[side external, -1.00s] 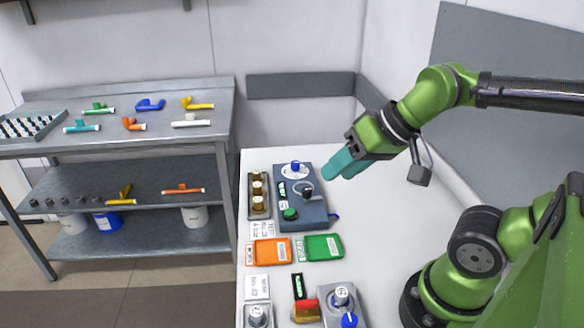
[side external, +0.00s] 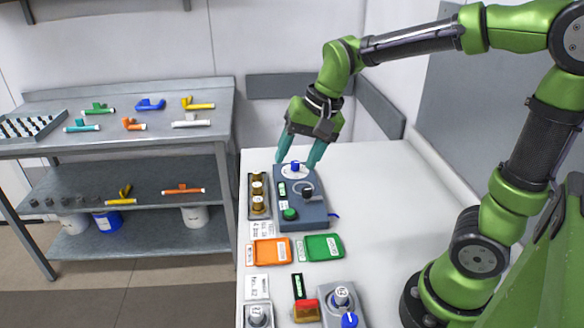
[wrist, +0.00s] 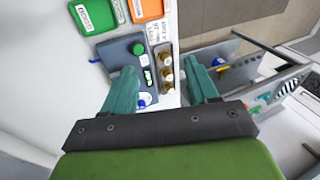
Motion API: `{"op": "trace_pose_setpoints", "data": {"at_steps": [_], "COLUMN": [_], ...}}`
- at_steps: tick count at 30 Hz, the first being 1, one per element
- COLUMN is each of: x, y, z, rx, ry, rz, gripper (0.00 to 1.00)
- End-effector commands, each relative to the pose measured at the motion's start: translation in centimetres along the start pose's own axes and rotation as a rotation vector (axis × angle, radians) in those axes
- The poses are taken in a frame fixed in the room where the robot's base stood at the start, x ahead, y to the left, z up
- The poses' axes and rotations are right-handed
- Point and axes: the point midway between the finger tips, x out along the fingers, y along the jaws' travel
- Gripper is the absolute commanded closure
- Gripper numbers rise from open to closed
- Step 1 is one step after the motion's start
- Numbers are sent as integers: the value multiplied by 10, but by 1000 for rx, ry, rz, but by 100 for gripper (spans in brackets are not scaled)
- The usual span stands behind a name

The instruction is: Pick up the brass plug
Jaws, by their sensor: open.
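Several brass plugs (side external: 257,189) with pale tops stand in a row in a narrow dark tray (side external: 251,207) at the table's left edge; which one is the task's plug I cannot tell. In the wrist view the brass plugs (wrist: 166,74) show between my fingers. My gripper (side external: 298,164) is open and empty, with teal fingers pointing down above the far end of the grey-blue control box (side external: 316,212), right of and beyond the plugs. The open gripper (wrist: 163,72) also shows in the wrist view.
The box carries a blue knob (side external: 296,166), a black knob (side external: 307,191) and a green button (side external: 289,214). Orange (side external: 268,251) and green (side external: 322,246) trays lie nearer. A shelf unit (side external: 150,155) stands left. The table's right side is clear.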

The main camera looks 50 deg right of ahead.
Motion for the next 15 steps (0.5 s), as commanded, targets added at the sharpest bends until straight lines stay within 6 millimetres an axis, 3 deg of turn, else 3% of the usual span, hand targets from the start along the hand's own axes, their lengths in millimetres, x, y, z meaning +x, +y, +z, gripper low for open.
{"op": "trace_pose_setpoints", "data": {"at_steps": [9,12,15], "x": [75,93,97], "y": [-38,-46,-54], "z": [-92,-113,-127], "rx": [853,1161,1430], "ry": [8,79,153], "rz": [267,330,352], "gripper": [42,42,42]}}
